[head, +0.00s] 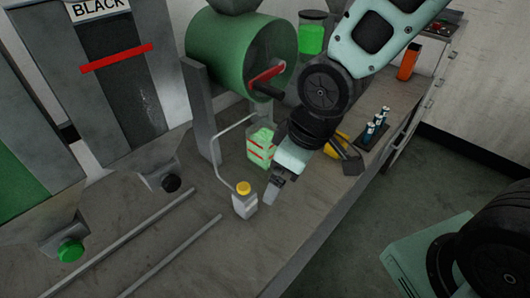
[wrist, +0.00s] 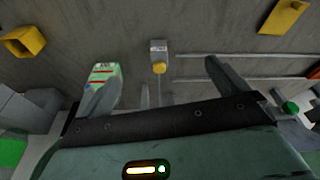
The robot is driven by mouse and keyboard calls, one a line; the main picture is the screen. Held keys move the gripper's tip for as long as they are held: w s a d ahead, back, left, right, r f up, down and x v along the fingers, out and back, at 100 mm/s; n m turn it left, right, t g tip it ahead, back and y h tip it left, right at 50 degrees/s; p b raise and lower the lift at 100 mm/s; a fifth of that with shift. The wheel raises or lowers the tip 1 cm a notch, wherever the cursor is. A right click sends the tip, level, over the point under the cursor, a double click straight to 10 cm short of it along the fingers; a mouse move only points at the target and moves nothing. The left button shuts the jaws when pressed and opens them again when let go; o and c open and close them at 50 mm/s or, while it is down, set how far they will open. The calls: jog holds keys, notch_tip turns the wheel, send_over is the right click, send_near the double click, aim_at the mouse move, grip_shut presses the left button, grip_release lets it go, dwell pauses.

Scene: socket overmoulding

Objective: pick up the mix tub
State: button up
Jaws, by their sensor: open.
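The mix tub, seemingly the clear tub of green granules with red lines (head: 260,148), stands on the bench under the front of the green drum. It also shows in the wrist view (wrist: 104,72), at the left, partly covered by one finger. My gripper (head: 275,190) is open and empty, pointing down just to the right and front of the tub in the head view. In the wrist view my gripper (wrist: 160,78) has its fingers spread wide, and the tub is by the left finger, not between the fingers. I cannot tell whether they touch.
A small grey bottle with a yellow cap (head: 244,203) stands close to the gripper, beside a bent wire handle (head: 217,150). The green drum (head: 240,50) rises behind. A yellow tool (head: 338,148) and a rack of small bottles (head: 375,130) are right. Rails (head: 135,240) lie front left.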

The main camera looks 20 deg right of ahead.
jog(key=w+d+f+n+t+y+b, duration=0.1)
jog(key=w+d+f+t+y+b, duration=0.2)
jog(key=w+f, duration=0.65)
jog(key=w+d+f+m+t+y+b, duration=0.1)
jog(key=w+d+f+t+y+b, duration=0.3)
jog(key=d+f+t, duration=0.15)
jog(key=m+t+b, duration=0.2)
jog(key=t+b, duration=0.3)
jog(key=b, duration=0.1)
send_near(255, 125)
jog(key=shift+p+x, duration=0.6)
jog(key=shift+x, duration=2.3)
jog(key=shift+d, duration=0.1)
jog(key=c, duration=1.8)
jog(key=shift+c, duration=0.2)
